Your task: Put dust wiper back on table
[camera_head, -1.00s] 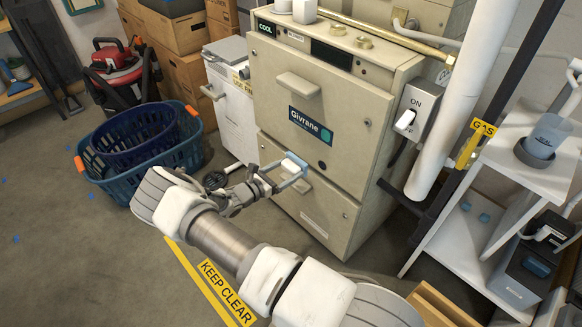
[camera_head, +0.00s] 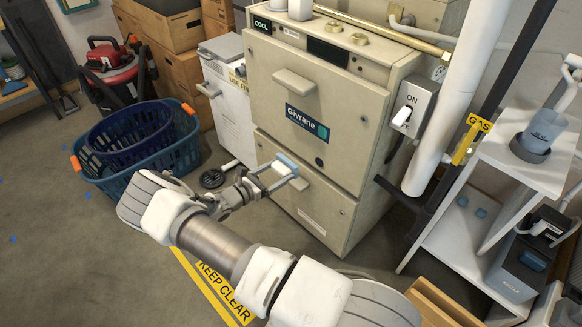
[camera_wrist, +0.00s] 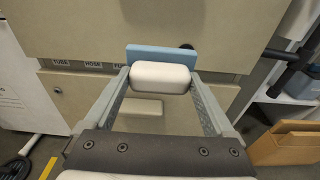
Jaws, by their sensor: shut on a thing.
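The dust wiper (camera_wrist: 160,77) is a white rounded block with a blue pad along its far side. It sits between the two fingertips of my gripper (camera_wrist: 161,84), which is shut on it. In the head view the wiper (camera_head: 286,160) is at the tip of my gripper (camera_head: 281,169), in front of the lower panel of the beige furnace. A white side table (camera_head: 530,165) stands at the right, apart from my gripper. A wooden-topped surface (camera_head: 15,88) shows at the far left edge. I cannot tell which one the task calls the table.
The beige furnace (camera_head: 340,100) stands right before my gripper. A white pipe (camera_head: 445,110) and a black pipe rise between it and the side table, which carries a bluish cup (camera_head: 546,128). Blue baskets (camera_head: 150,165) stand on the floor at left. An open cardboard box (camera_head: 430,300) is at lower right.

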